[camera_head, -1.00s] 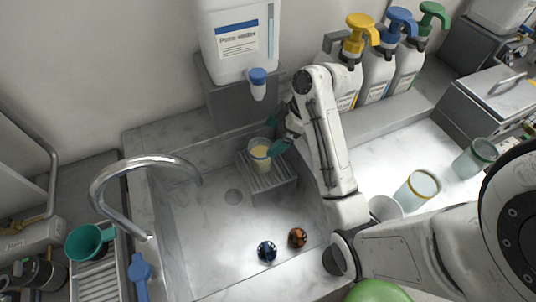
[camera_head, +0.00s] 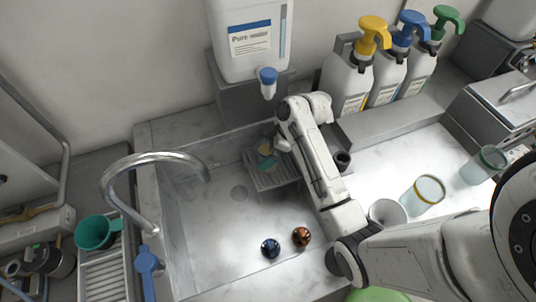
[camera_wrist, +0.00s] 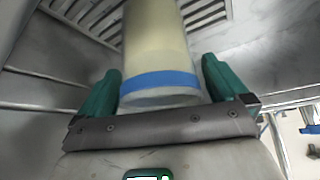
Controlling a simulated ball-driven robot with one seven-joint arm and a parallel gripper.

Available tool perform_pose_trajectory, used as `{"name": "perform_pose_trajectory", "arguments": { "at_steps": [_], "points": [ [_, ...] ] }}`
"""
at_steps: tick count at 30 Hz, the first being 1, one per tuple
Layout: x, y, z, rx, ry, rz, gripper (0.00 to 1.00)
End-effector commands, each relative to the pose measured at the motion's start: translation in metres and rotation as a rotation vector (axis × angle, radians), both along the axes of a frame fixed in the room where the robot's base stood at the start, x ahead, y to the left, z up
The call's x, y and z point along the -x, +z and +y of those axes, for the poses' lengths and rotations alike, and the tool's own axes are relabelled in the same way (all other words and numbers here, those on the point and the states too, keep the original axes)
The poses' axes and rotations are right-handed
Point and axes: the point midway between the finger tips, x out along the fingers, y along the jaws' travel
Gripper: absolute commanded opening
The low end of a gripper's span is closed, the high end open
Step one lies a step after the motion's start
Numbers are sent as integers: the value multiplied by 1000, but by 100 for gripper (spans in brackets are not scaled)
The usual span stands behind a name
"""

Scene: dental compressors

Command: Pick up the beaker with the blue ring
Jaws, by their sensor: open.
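The beaker with the blue ring (camera_wrist: 160,80) holds pale yellow contents and fills the middle of the wrist view. In the head view, the beaker (camera_head: 264,147) is on the small slatted rack in the sink, partly hidden by my gripper. My gripper (camera_wrist: 162,72) is open, with one teal finger on each side of the beaker. Small gaps seem to show between the fingers and the glass. My gripper (camera_head: 272,157) also shows in the head view, low over the rack.
The slatted rack (camera_head: 276,182) stands in the sink below a blue-tapped dispenser (camera_head: 268,85). A curved faucet (camera_head: 125,165) rises at left. Two balls (camera_head: 301,236) lie on the sink floor. Beakers with yellow (camera_head: 425,193) and green rings (camera_head: 484,164) stand on the right counter.

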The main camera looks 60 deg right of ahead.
Motion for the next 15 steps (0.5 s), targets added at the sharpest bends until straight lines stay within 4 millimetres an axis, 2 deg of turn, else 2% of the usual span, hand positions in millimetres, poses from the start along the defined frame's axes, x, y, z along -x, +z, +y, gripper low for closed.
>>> {"name": "perform_pose_trajectory", "arguments": {
  "at_steps": [9, 15],
  "points": [
    [-3, -6, 2, 1, 0, -1, 100],
    [-3, -5, 2, 1, 0, -1, 82]
  ]
}}
